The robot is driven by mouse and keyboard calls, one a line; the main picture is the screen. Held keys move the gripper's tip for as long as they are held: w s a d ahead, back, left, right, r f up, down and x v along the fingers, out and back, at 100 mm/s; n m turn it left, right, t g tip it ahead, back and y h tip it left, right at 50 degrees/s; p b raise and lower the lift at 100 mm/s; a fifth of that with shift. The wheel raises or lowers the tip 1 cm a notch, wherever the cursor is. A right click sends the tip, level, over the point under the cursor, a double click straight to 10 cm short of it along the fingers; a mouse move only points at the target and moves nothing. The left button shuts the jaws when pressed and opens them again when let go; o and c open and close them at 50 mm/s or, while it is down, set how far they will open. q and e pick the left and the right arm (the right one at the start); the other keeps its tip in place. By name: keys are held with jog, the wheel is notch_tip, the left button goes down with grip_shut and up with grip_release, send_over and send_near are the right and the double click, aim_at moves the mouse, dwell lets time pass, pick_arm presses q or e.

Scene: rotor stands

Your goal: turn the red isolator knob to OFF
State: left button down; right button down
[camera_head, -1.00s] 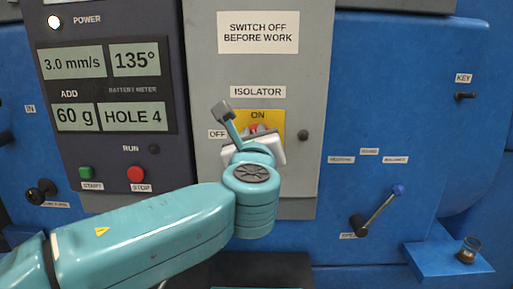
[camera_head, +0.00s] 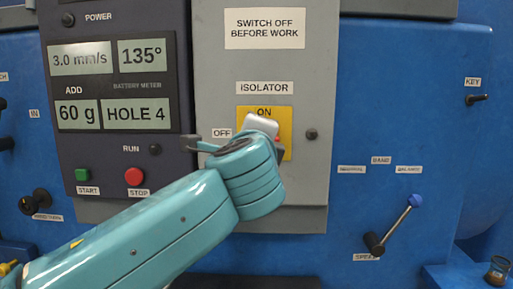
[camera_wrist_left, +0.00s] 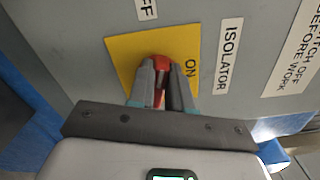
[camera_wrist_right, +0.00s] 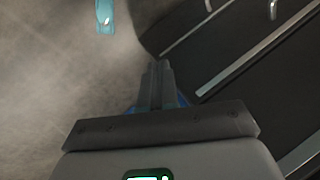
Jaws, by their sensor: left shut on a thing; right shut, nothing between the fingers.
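The red isolator knob (camera_wrist_left: 162,64) is on a yellow plate (camera_wrist_left: 122,50) with ON printed on it. In the head view only a bit of red shows at the plate (camera_head: 285,118), behind my left wrist. My left gripper (camera_wrist_left: 165,80) is shut on the knob, one finger on each side. The OFF label (camera_head: 222,133) is left of the plate in the head view. The knob's exact pointing is mostly hidden by the fingers. My right gripper (camera_wrist_right: 159,82) is shut and empty above a grey floor, outside the head view.
The grey isolator panel (camera_head: 220,70) stands beside a dark display panel (camera_head: 170,30) with start and stop buttons. The power lamp (camera_head: 68,19) is dark. A blue-tipped lever (camera_head: 398,222) is at the right. A dark ribbed surface (camera_wrist_right: 250,60) is near my right gripper.

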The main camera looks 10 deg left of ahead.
pick_arm(q)
jog(key=shift+f+n+b, duration=0.15)
jog(key=shift+n+b, duration=0.4)
jog(key=shift+n, duration=0.4)
jog(key=shift+f+n+b, duration=0.15)
jog(key=shift+n+b, duration=0.35)
jog(key=shift+n, duration=0.45)
jog(key=shift+r, duration=0.1)
jog(key=c, duration=1)
grip_release()
jog(key=shift+w, duration=0.1)
jog(key=shift+c, duration=0.2)
jog(key=s+d+b, duration=0.3)
jog(key=s+b, duration=0.1)
jog(key=s, duration=1.2)
